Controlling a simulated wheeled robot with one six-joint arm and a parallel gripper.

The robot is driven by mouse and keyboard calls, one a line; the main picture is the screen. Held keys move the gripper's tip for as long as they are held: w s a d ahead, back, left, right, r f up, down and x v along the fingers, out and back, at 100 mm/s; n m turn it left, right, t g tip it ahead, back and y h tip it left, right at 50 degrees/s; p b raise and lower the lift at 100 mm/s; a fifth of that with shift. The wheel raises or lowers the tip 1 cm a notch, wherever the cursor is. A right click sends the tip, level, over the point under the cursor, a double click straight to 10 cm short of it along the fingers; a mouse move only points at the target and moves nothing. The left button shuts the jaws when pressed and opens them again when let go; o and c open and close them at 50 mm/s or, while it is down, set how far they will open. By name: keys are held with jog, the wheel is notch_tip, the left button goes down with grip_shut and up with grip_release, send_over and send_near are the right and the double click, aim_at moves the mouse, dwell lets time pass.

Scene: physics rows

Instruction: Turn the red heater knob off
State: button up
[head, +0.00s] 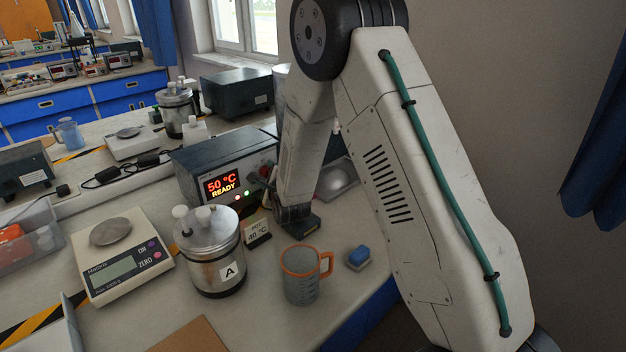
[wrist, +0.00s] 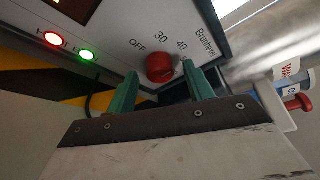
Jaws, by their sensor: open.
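The red heater knob (wrist: 160,68) sits on the pale front panel of the heater, with the marks OFF, 30 and 40 around its upper side. I cannot make out a pointer on it. My gripper (wrist: 159,74) is open, with one green fingertip on each side of the knob; I cannot tell whether either touches it. In the head view the heater (head: 215,168) has a lit display reading 50 °C READY. My arm's end is low in front of the heater's right side and hides part of the panel there.
A metal pot marked A (head: 215,255) and a small 40 °C sign (head: 257,232) stand in front of the heater. A beaker with an orange rim (head: 300,278) and a blue sponge (head: 358,257) lie nearer. A scale (head: 122,262) is at left.

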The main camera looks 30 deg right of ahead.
jog(key=s+r+n+g, duration=0.4)
jog(key=s+r+n, duration=0.3)
jog(key=s, duration=0.7)
jog(key=s+d+r+n+g+y, duration=0.1)
jog(key=s+r+n+g, duration=0.4)
jog(key=s, duration=0.9)
notch_tip(320, 180, up, 3)
jog(key=n, duration=0.3)
jog(key=shift+d+g, duration=0.25)
jog(key=shift+g, duration=0.05)
jog(key=shift+w+f, duration=0.1)
